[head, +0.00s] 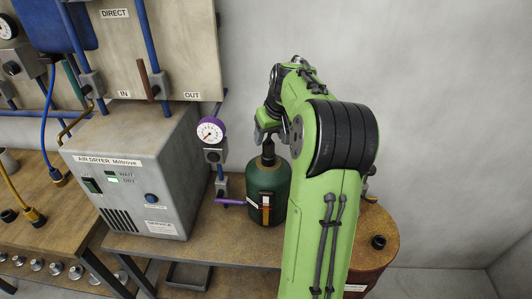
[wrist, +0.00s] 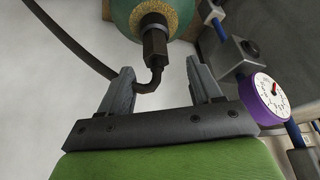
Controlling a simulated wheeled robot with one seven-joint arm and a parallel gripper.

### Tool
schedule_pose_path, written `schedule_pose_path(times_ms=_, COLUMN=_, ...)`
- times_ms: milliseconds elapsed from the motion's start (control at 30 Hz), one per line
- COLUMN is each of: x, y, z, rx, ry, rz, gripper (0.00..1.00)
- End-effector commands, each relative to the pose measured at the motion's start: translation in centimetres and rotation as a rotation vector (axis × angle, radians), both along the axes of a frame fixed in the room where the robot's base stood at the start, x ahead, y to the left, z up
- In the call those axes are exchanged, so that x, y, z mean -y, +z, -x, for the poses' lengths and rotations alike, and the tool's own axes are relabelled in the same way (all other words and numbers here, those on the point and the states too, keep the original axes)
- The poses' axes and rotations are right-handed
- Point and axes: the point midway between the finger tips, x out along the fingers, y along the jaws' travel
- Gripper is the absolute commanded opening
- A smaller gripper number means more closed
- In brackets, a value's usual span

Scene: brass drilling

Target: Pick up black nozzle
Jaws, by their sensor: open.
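A black nozzle (wrist: 155,42) stands out from the brass-coloured collar of a green tank (wrist: 122,12) in the wrist view. A thin black bent piece runs from its end, and a dark hose passes to the left. In the head view the nozzle (head: 268,150) tops the green tank (head: 268,182). My gripper (wrist: 160,80) is open, its two grey fingers apart on either side of the nozzle's lower end. The bent piece is close to the left finger; I cannot tell if they touch. In the head view my gripper (head: 268,128) is just above the tank, partly hidden by my arm.
A grey air dryer (head: 140,170) stands left of the tank on a wooden bench (head: 140,248). A purple-rimmed gauge (head: 210,131) with pipework is close to my gripper. A rusty drum (head: 382,262) with a black cap (head: 378,242) stands right. The far right is clear.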

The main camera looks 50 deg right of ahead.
Motion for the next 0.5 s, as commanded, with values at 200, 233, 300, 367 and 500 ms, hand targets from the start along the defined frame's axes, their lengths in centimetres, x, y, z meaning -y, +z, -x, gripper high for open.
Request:
schedule_pose_path(times_ms=200, x=0.6, y=-2.9, z=-1.0, rx=-0.002, ry=0.001, rz=-0.003, gripper=0.64)
schedule_pose_path(times_ms=233, x=0.8, y=-3.5, z=-1.2, rx=-0.002, ry=0.000, rz=-0.003, gripper=0.64)
schedule_pose_path(times_ms=300, x=1.0, y=-4.7, z=-1.6, rx=-0.001, ry=0.002, rz=-0.002, gripper=0.64)
schedule_pose_path(times_ms=367, x=1.1, y=-5.3, z=-1.9, rx=-0.001, ry=0.001, rz=-0.001, gripper=0.64)
schedule_pose_path(times_ms=500, x=1.2, y=-5.6, z=-2.1, rx=0.000, ry=0.001, rz=0.002, gripper=0.64)
